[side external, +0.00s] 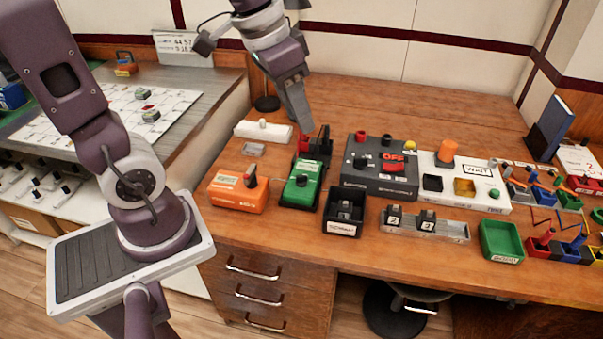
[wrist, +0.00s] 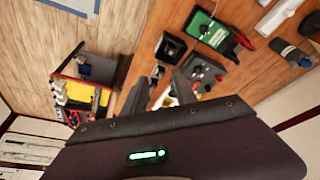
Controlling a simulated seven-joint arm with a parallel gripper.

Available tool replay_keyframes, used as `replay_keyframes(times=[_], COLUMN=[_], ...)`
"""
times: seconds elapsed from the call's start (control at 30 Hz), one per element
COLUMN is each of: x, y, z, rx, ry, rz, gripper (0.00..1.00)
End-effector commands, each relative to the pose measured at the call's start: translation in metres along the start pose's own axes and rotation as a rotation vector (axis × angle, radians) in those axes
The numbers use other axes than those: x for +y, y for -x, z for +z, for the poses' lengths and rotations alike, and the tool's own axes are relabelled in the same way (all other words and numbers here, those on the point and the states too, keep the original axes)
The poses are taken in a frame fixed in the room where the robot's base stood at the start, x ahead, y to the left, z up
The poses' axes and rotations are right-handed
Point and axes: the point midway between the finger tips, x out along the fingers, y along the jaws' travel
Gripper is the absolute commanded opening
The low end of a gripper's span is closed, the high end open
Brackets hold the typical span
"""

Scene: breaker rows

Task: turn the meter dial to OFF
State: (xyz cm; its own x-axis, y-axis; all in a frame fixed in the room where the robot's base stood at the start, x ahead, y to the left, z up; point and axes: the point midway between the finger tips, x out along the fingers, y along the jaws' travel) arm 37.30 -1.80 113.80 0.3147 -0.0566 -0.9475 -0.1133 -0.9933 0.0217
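In the wrist view the dark grey box (wrist: 205,77) lies to the right of the fingers, partly hidden. My gripper (side external: 300,125) hangs above the back of the bench, behind the green box, apart from the knob. In the wrist view my gripper (wrist: 161,93) shows two separated fingers with nothing held between them.
The bench behind is mostly clear.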

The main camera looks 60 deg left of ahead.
Motion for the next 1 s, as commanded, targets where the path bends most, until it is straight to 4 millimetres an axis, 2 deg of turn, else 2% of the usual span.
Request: replay_keyframes(times=[0.03, 0.1, 0.17, 0.2, 0.3, 0.4, 0.53, 0.8, 1.0], x=[-0.019, -0.051, -0.08, -0.099, -0.138, -0.162, -0.173, -0.173, -0.174], y=[-0.027, -0.07, -0.11, -0.136, -0.192, -0.227, -0.248, -0.294, -0.31], z=[-0.016, -0.035, -0.042, -0.042, -0.032, -0.018, -0.007, 0.009, 0.013], rx=[-0.052, -0.108, -0.156, -0.187, -0.257, -0.303, -0.327, -0.329, -0.326], ry=[-0.005, -0.03, -0.054, -0.07, -0.111, -0.143, -0.162, -0.163, -0.164], rz=[0.008, 0.014, 0.013, 0.012, 0.007, 0.004, 0.004, 0.006, 0.004], gripper=[0.34, 0.34, 0.34, 0.34, 0.34, 0.34, 0.34, 0.34, 0.34])
